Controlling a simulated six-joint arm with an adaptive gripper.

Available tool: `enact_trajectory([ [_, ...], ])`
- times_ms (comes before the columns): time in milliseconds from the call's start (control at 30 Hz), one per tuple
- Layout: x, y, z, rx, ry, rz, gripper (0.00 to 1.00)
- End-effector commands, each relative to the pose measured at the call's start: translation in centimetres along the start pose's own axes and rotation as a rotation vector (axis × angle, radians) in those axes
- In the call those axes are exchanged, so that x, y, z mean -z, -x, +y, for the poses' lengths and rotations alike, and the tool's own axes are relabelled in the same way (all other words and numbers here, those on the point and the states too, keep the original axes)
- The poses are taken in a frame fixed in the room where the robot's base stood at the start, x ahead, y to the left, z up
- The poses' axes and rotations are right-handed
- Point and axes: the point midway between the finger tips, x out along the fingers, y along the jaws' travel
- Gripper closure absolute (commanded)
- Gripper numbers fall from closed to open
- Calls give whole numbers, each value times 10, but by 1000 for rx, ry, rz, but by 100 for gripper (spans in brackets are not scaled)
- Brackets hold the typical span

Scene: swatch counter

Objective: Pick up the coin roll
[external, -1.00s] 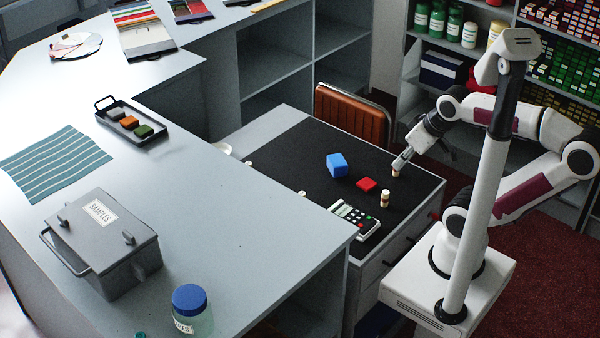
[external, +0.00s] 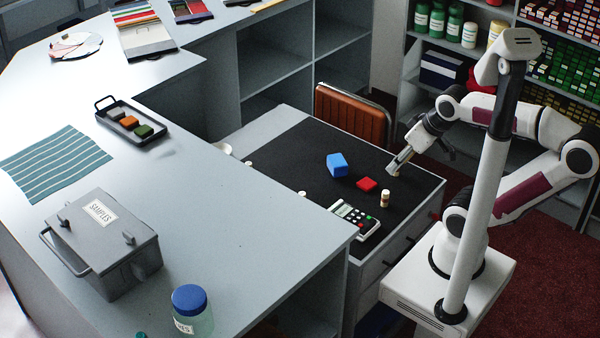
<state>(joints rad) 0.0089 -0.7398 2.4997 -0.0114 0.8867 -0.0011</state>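Two small tan upright cylinders stand on the black mat (external: 300,150), and either could be the coin roll; the view is too small to tell. One cylinder (external: 385,199), with a darker band, stands clear near the mat's right side. The other cylinder (external: 397,174) stands farther back and is mostly hidden by my gripper (external: 393,168). My gripper points down and to the left, its tip at or just in front of this cylinder. I cannot tell whether it touches it, or how far the fingers are apart.
An orange-brown chair (external: 352,117) stands behind. The grey counter (external: 215,215) borders the mat at left.

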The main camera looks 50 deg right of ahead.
Motion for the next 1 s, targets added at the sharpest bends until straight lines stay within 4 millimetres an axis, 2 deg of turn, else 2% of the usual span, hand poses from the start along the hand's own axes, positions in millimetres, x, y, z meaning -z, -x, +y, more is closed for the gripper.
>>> enact_trajectory([
  [167, 13, -11, 20, -58, 3, 9, 64],
  [267, 24, -20, 39, -108, 10, 18, 64],
  [633, 63, -59, 121, -292, 87, 43, 64],
  [1000, 81, -102, 192, -387, 208, 46, 64],
])
